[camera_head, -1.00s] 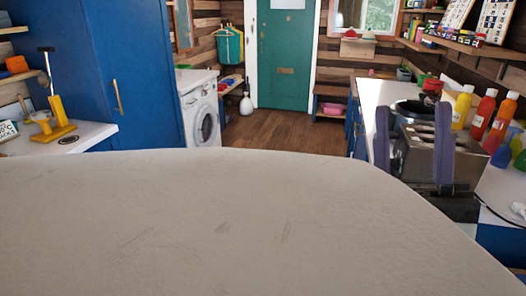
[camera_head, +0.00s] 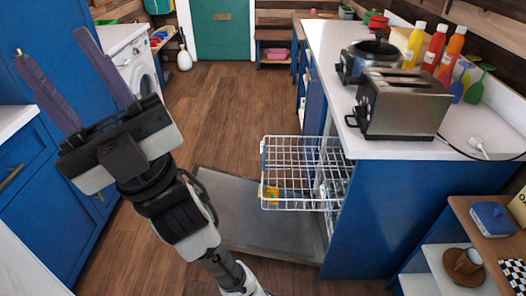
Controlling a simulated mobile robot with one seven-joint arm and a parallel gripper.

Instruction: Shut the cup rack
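The cup rack (camera_head: 290,153) is a white wire basket at the centre right. It sticks out to the left from the open dishwasher in the blue counter, above the lowered grey door (camera_head: 245,210). My gripper (camera_head: 52,45) is at the left, well apart from the rack. Its two purple fingers point up and stand wide apart, with nothing between them. A small yellow item (camera_head: 271,193) shows at the rack's lower left; I cannot tell if it is in the rack or below it. The inside of the dishwasher is mostly hidden by the rack and counter.
A toaster (camera_head: 400,103) and a cooker pot (camera_head: 372,58) stand on the white counter (camera_head: 330,40), with several bottles behind. A low shelf (camera_head: 470,215) with a brown mug is at the lower right. Blue cabinets (camera_head: 45,170) line the left. Wooden floor (camera_head: 225,100) is clear between.

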